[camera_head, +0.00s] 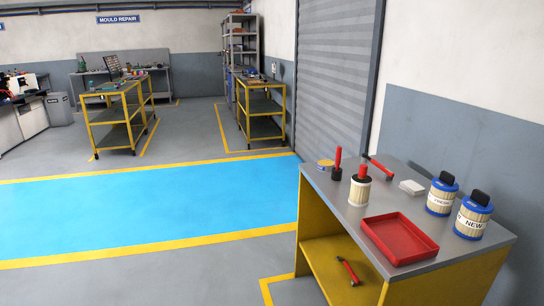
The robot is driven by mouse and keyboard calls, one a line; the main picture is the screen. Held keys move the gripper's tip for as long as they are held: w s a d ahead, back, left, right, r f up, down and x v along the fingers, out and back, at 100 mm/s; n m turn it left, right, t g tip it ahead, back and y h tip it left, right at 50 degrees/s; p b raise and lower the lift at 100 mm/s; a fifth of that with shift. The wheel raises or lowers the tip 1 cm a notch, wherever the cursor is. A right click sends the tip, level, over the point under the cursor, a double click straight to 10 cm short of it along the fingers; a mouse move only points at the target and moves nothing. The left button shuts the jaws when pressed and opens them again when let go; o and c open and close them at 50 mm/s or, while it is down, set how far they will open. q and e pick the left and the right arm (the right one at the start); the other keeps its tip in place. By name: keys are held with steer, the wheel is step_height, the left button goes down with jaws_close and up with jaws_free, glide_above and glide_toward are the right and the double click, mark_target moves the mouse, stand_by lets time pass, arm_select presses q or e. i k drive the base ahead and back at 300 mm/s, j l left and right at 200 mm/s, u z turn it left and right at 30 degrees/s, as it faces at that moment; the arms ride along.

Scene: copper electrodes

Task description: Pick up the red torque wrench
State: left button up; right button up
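Several red-handled tools show at the workbench (405,276) on the right. One red tool with a dark end (348,271) lies on the bench's yellow lower shelf (325,259). Another red tool (378,168) lies at the back of the grey top. A red handle in a dark base (337,164) stands upright at the top's left side. A red piece (362,174) sits on a cream cylinder. They are too small to tell for sure which is the torque wrench. Neither of my grippers is in view.
A red tray (375,238), a white stack (411,187), a yellow-topped tin (325,165) and two blue-lidded jars (442,194) (472,216) are on the bench. Yellow trolleys (118,121) (262,112) stand farther back. The blue floor lane (150,208) is clear.

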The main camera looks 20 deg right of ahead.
mark_target(365, 158)
steer(key=i, duration=1.2)
steer(key=i+j+z, duration=0.1)
steer(key=i+z, duration=0.15)
steer(key=i, duration=0.3)
steer(key=i+j+z, duration=0.2)
steer(key=i, duration=0.35)
steer(key=i+j+z, duration=0.2)
steer(key=i+z, duration=0.15)
steer(key=i+j+z, duration=0.35)
steer(key=i+l, duration=0.05)
steer(key=l, duration=0.05)
